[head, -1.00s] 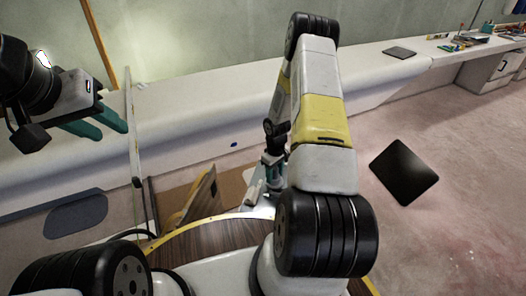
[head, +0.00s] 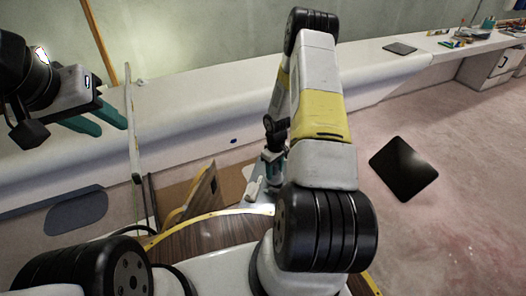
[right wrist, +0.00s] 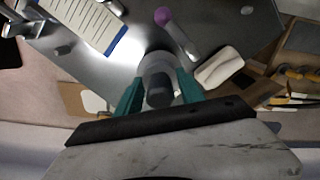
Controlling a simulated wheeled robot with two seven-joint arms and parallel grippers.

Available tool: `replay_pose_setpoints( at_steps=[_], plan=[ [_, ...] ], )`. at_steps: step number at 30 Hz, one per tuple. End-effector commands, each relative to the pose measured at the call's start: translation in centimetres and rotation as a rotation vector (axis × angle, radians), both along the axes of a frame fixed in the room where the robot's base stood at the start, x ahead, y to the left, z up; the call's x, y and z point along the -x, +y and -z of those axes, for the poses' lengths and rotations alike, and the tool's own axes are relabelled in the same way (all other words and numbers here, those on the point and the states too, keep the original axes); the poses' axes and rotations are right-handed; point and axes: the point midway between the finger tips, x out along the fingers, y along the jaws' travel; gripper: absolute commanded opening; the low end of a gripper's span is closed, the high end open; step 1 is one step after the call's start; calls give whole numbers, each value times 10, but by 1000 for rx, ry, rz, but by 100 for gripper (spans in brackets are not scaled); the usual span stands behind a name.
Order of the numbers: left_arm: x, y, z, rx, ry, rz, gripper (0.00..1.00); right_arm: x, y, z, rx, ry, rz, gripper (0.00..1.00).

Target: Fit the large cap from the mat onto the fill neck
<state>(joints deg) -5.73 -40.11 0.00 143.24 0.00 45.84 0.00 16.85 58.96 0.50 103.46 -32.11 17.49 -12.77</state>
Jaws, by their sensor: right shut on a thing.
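My right gripper (right wrist: 158,100) has its two teal fingers closed around a dark grey, round-topped piece with a paler grey body (right wrist: 158,64) beyond it. This looks like the large cap, seen nearly end-on. It is over or at a grey metal surface (right wrist: 80,75); I cannot tell whether it touches that. In the head view the right gripper (head: 273,158) is small, low beyond my forearm, and its load is hidden. I cannot pick out the fill neck for certain. My left gripper (head: 111,127) is at the upper left, its teal fingers apart and empty.
On the grey surface in the wrist view are a blue-edged paper sheet (right wrist: 88,20), a purple-ended tool (right wrist: 172,28) and a white rounded piece (right wrist: 219,68). A wooden box with tools (right wrist: 285,88) stands at right. A black square (head: 404,169) lies on the floor.

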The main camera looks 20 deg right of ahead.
Motion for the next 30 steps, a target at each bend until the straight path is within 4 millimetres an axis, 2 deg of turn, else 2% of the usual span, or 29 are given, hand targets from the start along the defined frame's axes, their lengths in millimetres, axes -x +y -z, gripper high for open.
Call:
replay_pose_setpoints(
  at_steps=[20, 30],
  plan=[
    [0, 0, 0, 0, 0, 0, 36, 0, 0, 14, 0, 0, 0, 2],
    [0, 0, 0, 0, 0, 0, 36, 0, 0, 14, 0, 0, 0, 2]
  ],
)
